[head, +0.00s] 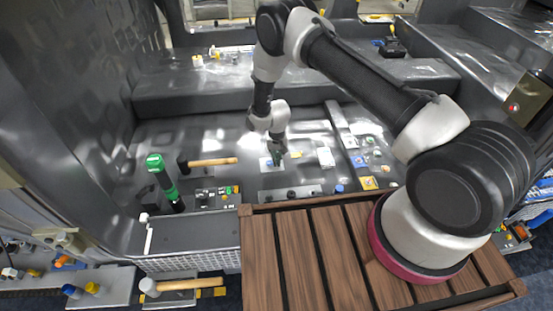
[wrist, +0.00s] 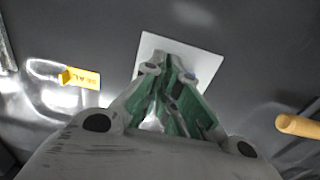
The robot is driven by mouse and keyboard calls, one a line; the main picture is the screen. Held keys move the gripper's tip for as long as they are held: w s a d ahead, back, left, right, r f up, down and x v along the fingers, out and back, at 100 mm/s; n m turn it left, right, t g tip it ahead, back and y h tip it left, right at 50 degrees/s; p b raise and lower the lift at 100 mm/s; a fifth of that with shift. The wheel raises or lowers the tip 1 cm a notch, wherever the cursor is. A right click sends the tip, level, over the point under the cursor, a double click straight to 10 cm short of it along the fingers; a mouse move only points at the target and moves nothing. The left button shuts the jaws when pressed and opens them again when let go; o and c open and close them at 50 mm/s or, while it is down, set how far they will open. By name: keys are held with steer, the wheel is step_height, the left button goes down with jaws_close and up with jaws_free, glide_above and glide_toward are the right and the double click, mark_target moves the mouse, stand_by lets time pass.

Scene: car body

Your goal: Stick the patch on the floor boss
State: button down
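My gripper (head: 277,156) points down at the dark floor panel, over a pale square piece (head: 265,164). In the wrist view the green-padded fingers (wrist: 170,72) come close together at their tips, over this flat, light square (wrist: 205,62). The square looks like the patch, but no marking on it shows. The fingers hide its near middle. I cannot tell whether the tips grip it, touch it or hover above it. No floor boss can be made out; it may be hidden under the square or the gripper. A yellow SEAL label (wrist: 82,77) lies beside the square; it also shows in the head view (head: 296,154).
A wooden-handled hammer (head: 210,161) lies left of my gripper. A green and black tool (head: 164,180) stands further left. A white square plate (head: 325,157) lies to the right. A raised dark ledge (head: 200,93) runs behind, and a wooden slatted deck (head: 300,250) is in front.

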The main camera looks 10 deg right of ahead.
steer(key=shift+f, duration=0.5)
stand_by(0.3)
stand_by(0.4)
steer(key=c, duration=1.2)
jaws_free()
steer(key=shift+o, duration=0.2)
steer(key=shift+r, duration=0.1)
steer(key=shift+r, duration=2.95)
